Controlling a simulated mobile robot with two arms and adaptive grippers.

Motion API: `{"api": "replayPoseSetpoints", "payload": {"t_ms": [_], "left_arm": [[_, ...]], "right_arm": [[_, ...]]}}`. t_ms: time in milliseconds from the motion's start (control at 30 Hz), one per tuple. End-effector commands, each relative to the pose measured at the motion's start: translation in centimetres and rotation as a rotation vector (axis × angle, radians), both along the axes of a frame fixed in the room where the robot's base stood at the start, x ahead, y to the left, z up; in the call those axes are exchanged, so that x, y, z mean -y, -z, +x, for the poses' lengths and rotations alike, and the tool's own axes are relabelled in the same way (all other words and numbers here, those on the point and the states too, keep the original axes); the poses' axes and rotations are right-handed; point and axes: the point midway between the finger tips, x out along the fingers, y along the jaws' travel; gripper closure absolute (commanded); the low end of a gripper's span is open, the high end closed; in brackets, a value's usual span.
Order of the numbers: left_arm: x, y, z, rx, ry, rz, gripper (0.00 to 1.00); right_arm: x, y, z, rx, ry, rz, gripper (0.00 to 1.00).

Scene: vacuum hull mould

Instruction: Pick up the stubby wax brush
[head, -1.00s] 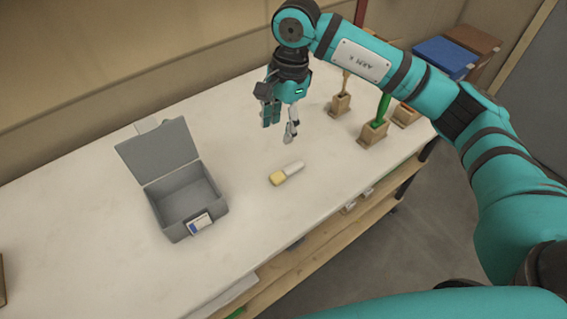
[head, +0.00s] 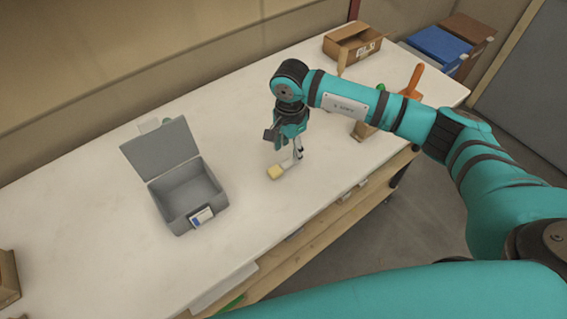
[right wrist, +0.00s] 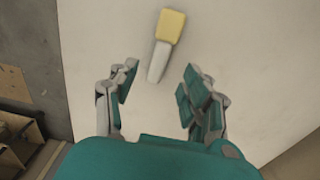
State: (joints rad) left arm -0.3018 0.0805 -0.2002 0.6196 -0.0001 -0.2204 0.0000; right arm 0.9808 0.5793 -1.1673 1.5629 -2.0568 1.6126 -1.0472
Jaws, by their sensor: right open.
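The stubby wax brush has a yellow head and a pale grey-white handle. It lies on the white worktop, right of the grey box. In the head view its yellow head (head: 275,173) shows, and my gripper partly hides the handle. My right gripper (head: 287,150) is open and points down close over the handle. In the right wrist view the whole brush (right wrist: 165,45) shows, with the handle end (right wrist: 156,68) between and just beyond the open fingers (right wrist: 158,85). Nothing is held. My left gripper is not in view.
A grey box (head: 188,222) with its lid up stands on the worktop (head: 120,262), left of the brush. A cardboard box (head: 350,46) is at the back right. An orange handle (head: 413,80) rises behind my right arm.

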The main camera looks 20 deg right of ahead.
Motion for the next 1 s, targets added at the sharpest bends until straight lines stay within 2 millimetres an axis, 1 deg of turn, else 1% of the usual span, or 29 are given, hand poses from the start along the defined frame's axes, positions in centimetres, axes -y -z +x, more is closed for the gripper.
{"api": "replayPoseSetpoints", "payload": {"t_ms": [33,133,200,300,400,567,667,933,967,1000], "left_arm": [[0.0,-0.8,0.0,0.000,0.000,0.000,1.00],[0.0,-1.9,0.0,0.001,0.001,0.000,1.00],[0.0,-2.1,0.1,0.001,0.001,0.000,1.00],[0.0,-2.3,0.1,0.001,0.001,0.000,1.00],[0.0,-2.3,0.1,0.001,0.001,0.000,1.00],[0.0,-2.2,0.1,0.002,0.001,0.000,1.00],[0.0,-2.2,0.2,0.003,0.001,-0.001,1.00],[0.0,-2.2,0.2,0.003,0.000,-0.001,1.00],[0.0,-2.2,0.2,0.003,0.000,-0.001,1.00],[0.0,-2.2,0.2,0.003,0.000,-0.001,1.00]], "right_arm": [[-0.1,0.4,-0.2,-0.005,0.000,0.000,0.52],[-0.3,1.9,-0.4,-0.007,0.002,-0.001,0.52],[-0.4,3.1,-0.3,-0.005,0.001,0.000,0.52],[-0.3,4.1,-0.3,-0.003,0.002,0.000,0.52],[-0.3,4.6,-0.2,-0.002,0.001,0.000,0.52],[-0.3,4.6,-0.2,-0.001,0.000,0.000,0.52],[-0.3,4.6,-0.2,-0.001,0.000,0.000,0.62],[-0.3,4.6,-0.2,-0.001,0.001,0.000,0.98],[-0.3,4.6,-0.2,-0.001,0.001,0.000,1.00],[-0.3,4.6,-0.2,-0.001,0.001,0.000,1.00]]}}
